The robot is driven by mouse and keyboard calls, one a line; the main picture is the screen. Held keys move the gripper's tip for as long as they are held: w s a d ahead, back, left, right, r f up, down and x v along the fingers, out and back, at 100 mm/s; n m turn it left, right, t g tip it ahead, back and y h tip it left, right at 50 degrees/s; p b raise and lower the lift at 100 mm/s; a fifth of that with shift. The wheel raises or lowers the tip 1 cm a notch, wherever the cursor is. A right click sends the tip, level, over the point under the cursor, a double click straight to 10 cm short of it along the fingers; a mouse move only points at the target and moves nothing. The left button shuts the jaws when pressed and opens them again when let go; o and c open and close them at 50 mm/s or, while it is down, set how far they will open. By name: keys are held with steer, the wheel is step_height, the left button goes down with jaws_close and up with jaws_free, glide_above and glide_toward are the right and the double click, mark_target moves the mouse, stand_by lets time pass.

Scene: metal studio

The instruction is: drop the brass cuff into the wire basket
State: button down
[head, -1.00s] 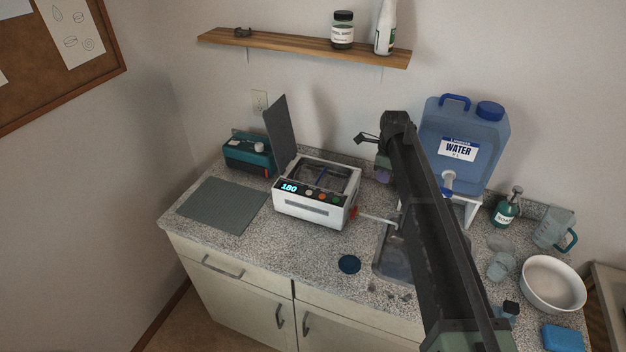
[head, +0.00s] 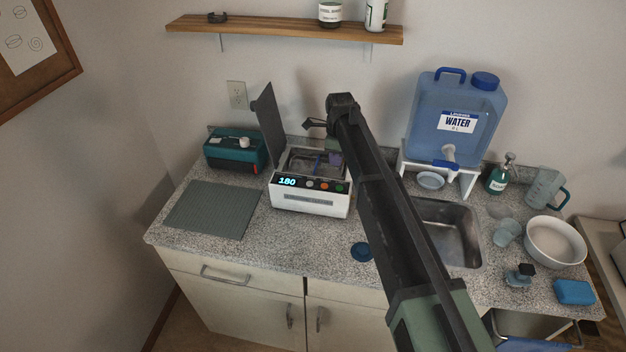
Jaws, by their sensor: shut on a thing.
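The white cleaner (head: 311,203) stands on the counter with its dark lid (head: 269,124) raised and 180 on its display. Its open tank shows a dark interior with a grey wire basket (head: 302,161), seen only in part. My gripper (head: 335,156) points down over the right back part of the tank, partly hidden by my own arm. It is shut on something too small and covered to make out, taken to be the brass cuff. No brass cuff shows clearly anywhere else. I cannot tell the gripper's exact height above the basket.
A teal device (head: 235,149) and a grey mat (head: 212,209) lie left of the cleaner. A blue water container (head: 457,120) on a white stand, a sink (head: 452,230), a white bowl (head: 555,243) and a blue sponge (head: 574,292) are to the right. A wooden shelf (head: 285,29) hangs above.

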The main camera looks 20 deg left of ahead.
step_height(320, 180, down, 3)
steer(key=shift+f+b, duration=0.2)
steer(key=shift+b, duration=0.9)
steer(key=shift+r, duration=0.15)
steer(key=c, duration=1.1)
jaws_free()
step_height(320, 180, up, 11)
steer(key=p, duration=1.1)
